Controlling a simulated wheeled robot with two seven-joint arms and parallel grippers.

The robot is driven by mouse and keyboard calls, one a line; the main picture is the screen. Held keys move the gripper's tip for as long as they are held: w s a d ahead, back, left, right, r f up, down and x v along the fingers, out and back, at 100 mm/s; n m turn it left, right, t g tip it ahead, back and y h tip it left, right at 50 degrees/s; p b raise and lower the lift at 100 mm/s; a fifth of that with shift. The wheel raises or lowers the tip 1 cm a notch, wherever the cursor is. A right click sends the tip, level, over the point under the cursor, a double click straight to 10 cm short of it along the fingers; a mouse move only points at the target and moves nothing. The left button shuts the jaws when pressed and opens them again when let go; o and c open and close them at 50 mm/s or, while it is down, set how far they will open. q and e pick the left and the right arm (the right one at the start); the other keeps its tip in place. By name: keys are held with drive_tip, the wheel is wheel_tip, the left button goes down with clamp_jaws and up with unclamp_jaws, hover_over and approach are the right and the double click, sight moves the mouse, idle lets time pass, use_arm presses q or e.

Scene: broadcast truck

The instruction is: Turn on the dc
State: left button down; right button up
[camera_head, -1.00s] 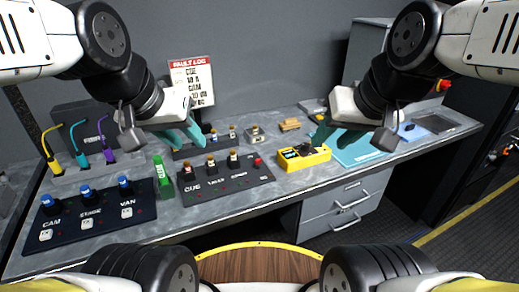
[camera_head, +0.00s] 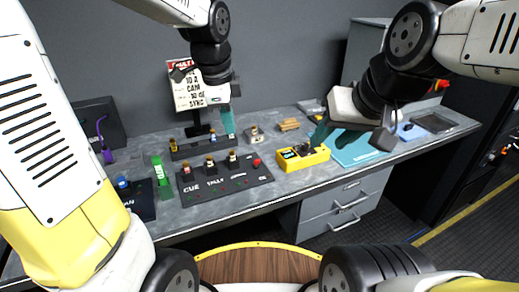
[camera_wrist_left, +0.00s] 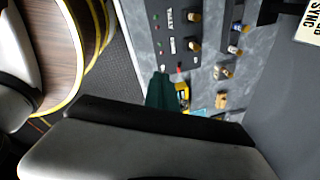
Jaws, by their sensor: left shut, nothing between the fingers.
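No label reading "dc" is legible to me. A black panel marked CUE and TALLY (camera_head: 225,187) lies on the bench with several knobbed switches and a red button.
A yellow box (camera_head: 302,158) sits right of the panel. A sign (camera_head: 186,88) stands at the back. A teal mat (camera_head: 360,150) lies right.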

sight(257, 163)
use_arm(q)
drive_tip(key=w+d+f+m+g, duration=0.1)
drive_tip(key=w+d+f+m, duration=0.2)
drive_tip(key=d+f+m, duration=0.1)
drive_tip(key=w+d+f+m+g+y, duration=0.1)
drive_tip(key=w+d+f+m, duration=0.3)
drive_tip(key=f+m, duration=0.3)
drive_tip(key=shift+w+d+m, duration=0.15)
drive_tip(key=shift+d+m, duration=0.5)
drive_tip(key=shift+m, duration=0.55)
wheel_tip(257, 163, down, 9)
drive_tip(key=shift+f, duration=0.2)
drive_tip(key=w, duration=0.1)
drive_tip(key=w+a, duration=0.1)
drive_tip(key=shift+w+a+r, duration=0.1)
drive_tip(key=shift+w+r, duration=0.05)
drive_tip(key=shift+w, duration=0.15)
drive_tip(key=shift+w+a+r, duration=0.2)
drive_tip(key=shift+w, duration=0.25)
